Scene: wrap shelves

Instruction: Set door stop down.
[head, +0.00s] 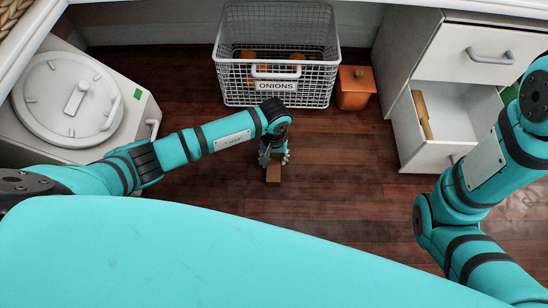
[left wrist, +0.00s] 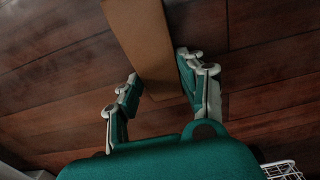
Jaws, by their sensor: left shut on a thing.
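The door stop (head: 272,175) is a brown wooden wedge low over the dark wood floor, in front of the onion basket. My left gripper (head: 273,158) points down and is shut on its near end. In the left wrist view the door stop (left wrist: 143,40) runs from between the fingertips (left wrist: 160,86) to the top edge. I cannot tell whether it touches the floor. My right arm shows at the right, but its gripper is out of view.
A white wire basket (head: 225,88) labelled ONIONS stands behind the gripper, with an orange box (head: 355,88) beside it. A white cabinet with an open drawer (head: 470,125) is at the right. A round-lidded white appliance (head: 70,100) is at the left. The floor (head: 335,165) between is clear.

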